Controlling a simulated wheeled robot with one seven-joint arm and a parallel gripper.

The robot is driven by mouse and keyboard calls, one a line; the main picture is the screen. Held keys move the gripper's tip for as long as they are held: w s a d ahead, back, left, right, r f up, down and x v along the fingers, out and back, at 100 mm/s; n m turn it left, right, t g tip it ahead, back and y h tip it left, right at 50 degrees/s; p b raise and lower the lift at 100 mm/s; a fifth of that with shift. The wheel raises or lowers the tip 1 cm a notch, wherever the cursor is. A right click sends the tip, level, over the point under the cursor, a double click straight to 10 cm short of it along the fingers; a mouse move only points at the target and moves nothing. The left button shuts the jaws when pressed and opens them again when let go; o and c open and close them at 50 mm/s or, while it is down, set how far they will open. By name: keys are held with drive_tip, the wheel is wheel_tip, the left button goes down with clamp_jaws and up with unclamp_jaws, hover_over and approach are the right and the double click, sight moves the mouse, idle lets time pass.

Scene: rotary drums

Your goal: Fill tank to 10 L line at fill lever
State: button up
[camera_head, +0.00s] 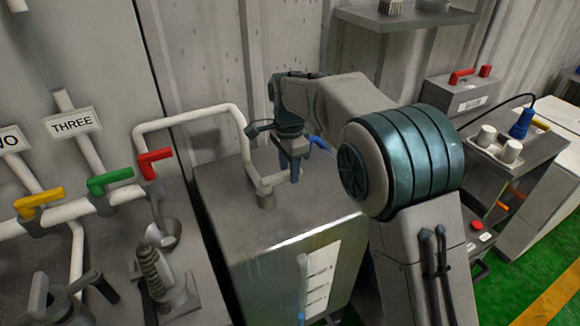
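The tank is a grey metal box (220,215) in the middle of the view. A white pipe (185,118) runs over to its top. A white scale panel with marked lines (320,272) is on its front face, with a pale upright tube (303,270) beside it. A bit of blue shows low on the tube; the level against the marks is too small to read. A blue handle (319,142), perhaps the fill lever, shows just right of my gripper (294,172). My gripper points down at the pipe above the tank top; its fingers overlap the handle area, so contact and opening are unclear.
Yellow (40,202), green (110,180) and red (155,162) valve handles sit on pipes at left, near a "THREE" sign (72,124). A grey shelf (405,17) is on the back wall. A bench (530,150) with devices stands right. Green floor (510,285) is clear at lower right.

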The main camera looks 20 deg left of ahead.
wheel_tip(320, 180, up, 14)
drive_tip(key=shift+p, duration=0.3)
drive_tip(key=shift+d+f, duration=0.1)
idle(0.5)
drive_tip(key=s+d+n+t, duration=0.1)
drive_tip(key=s+d+n, duration=0.15)
drive_tip(key=d, duration=0.95)
drive_tip(key=s+d+n, duration=0.2)
drive_tip(key=s+d, duration=0.1)
drive_tip(key=d, duration=0.9)
drive_tip(key=s+d+f+n+t, duration=0.1)
drive_tip(key=s+d+f+n, duration=0.1)
drive_tip(key=s+d+f, duration=0.3)
drive_tip(key=s+d+f+n+t, duration=0.1)
drive_tip(key=s+d+f+n, duration=0.1)
drive_tip(key=s+d+f, duration=0.3)
drive_tip(key=s+d, duration=0.3)
drive_tip(key=s, duration=0.3)
